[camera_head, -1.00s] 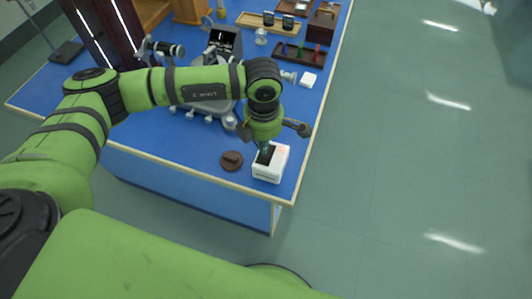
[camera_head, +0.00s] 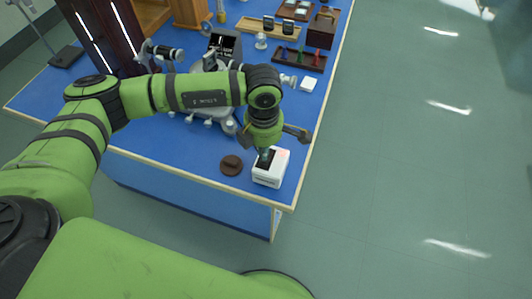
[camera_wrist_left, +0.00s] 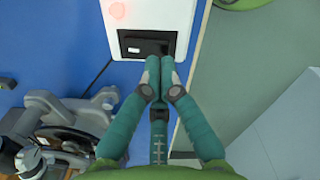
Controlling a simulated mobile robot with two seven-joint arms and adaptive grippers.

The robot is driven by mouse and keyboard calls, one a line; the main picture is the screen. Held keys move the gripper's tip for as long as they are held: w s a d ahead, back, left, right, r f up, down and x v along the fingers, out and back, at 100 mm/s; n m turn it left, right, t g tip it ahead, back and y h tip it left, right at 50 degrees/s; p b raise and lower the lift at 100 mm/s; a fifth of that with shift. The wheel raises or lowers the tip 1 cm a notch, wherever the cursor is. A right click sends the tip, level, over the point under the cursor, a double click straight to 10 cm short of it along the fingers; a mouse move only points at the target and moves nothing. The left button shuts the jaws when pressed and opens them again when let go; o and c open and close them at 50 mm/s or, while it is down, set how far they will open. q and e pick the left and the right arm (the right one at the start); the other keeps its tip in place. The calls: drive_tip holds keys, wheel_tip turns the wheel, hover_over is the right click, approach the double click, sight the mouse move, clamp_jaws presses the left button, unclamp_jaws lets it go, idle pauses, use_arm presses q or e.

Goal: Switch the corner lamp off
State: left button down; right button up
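A white box (camera_head: 269,179) with a dark switch panel stands at the near right corner of the blue bench. In the left wrist view the box (camera_wrist_left: 178,14) shows a black rocker switch (camera_wrist_left: 140,45) in a dark frame and a glowing pinkish-red spot (camera_wrist_left: 117,11). My left gripper (camera_head: 265,156) is over the panel in the head view. In the wrist view its teal fingertips (camera_wrist_left: 160,63) are together and empty, at the panel's edge near the switch's right end. I cannot tell whether they touch it. My right gripper is not in view.
A brown round object (camera_head: 231,165) lies left of the box. A grey instrument (camera_head: 205,100) stands behind it, partly hidden by my arm. Floor lies open to the right.

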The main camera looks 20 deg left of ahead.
use_arm(q)
drive_tip(key=shift+f+b, duration=1.3)
drive_tip(key=shift+b, duration=0.05)
idle(0.9)
drive_tip(key=shift+s+r, duration=0.1)
drive_tip(key=shift+r, duration=0.05)
drive_tip(key=shift+w+r+p, duration=0.2)
drive_tip(key=shift+r+p, duration=0.45)
drive_tip(key=shift+r, duration=0.25)
drive_tip(key=shift+s+r+p, duration=0.1)
drive_tip(key=shift+r+p, duration=1)
drive_tip(key=shift+r, duration=1.4)
